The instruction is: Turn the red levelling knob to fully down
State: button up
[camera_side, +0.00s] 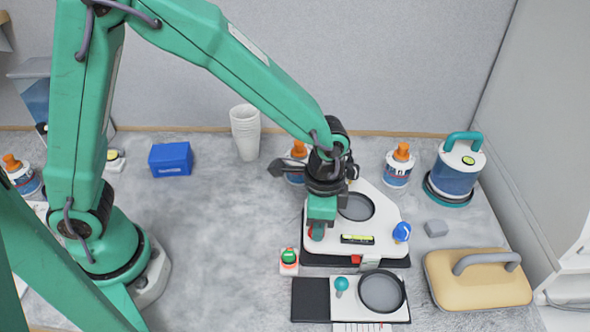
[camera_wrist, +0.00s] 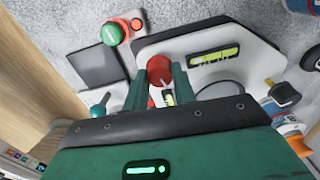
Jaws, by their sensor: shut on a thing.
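The red levelling knob (camera_wrist: 159,68) is at the left corner of a white levelling plate (camera_side: 374,247). In the wrist view, my gripper (camera_wrist: 160,77) has one green finger on each side of the knob and is shut on it. In the side view, my gripper (camera_side: 317,229) points down at the plate's front left corner and hides most of the knob. The knob's turn position cannot be read.
A blue knob (camera_side: 401,232) is at the plate's right corner. A green button (camera_side: 289,256) stands close to the front left. A tray with a teal-knobbed lever (camera_side: 341,284) lies in front. A tan handled case (camera_side: 476,281) is right. An orange-capped bottle (camera_side: 296,165) stands behind my gripper.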

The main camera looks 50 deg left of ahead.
jog(key=m, duration=0.6)
jog(key=shift+a+f, duration=0.1)
jog(key=m, duration=0.6)
jog(key=shift+m, duration=0.4)
jog(key=m, duration=0.6)
jog(key=shift+s+g, duration=0.1)
jog(key=shift+g, duration=0.2)
jog(key=m, duration=0.6)
jog(key=shift+s+y, duration=0.15)
jog(key=shift+y, duration=0.15)
jog(key=o, duration=1)
